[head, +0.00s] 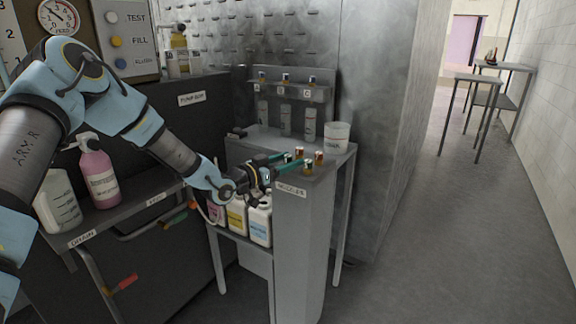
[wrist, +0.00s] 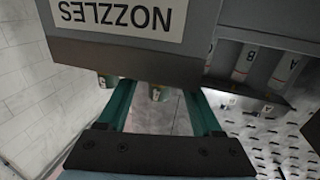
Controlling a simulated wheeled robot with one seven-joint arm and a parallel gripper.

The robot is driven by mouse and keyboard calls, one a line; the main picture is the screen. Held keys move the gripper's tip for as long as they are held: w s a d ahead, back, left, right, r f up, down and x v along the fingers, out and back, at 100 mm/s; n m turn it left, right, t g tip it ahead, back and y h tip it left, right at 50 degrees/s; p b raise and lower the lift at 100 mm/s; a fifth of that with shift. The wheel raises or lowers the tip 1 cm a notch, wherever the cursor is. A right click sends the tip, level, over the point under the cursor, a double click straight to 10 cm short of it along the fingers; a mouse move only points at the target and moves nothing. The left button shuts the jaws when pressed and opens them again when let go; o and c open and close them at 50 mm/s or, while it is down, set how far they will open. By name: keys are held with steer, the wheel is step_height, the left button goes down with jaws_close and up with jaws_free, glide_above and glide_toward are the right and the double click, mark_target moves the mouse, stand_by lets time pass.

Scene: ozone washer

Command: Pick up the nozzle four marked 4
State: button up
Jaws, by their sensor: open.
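Several small nozzles stand on the top of the grey stand labelled NOZZLES (head: 312,192); their numbers are too small to read, so I cannot tell which is marked 4. A green-based one (head: 308,168) is at the front, an orange one (head: 319,158) to its right, and others (head: 299,152) behind. My gripper (head: 292,163) reaches in from the left at nozzle height with its teal fingers apart. In the wrist view, my gripper (wrist: 158,92) has a greenish nozzle (wrist: 158,93) showing between the fingers. Another greenish nozzle (wrist: 106,82) is beside the left finger. Contact is unclear.
A white cup (head: 337,137) stands behind the nozzles. A rack (head: 290,92) with labelled tubes (head: 285,120) is at the back of the table. Bottles (head: 258,220) stand on the shelf below. A pink spray bottle (head: 98,175) is at left. The floor at right is open.

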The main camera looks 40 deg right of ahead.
jaws_close()
stand_by(0.4)
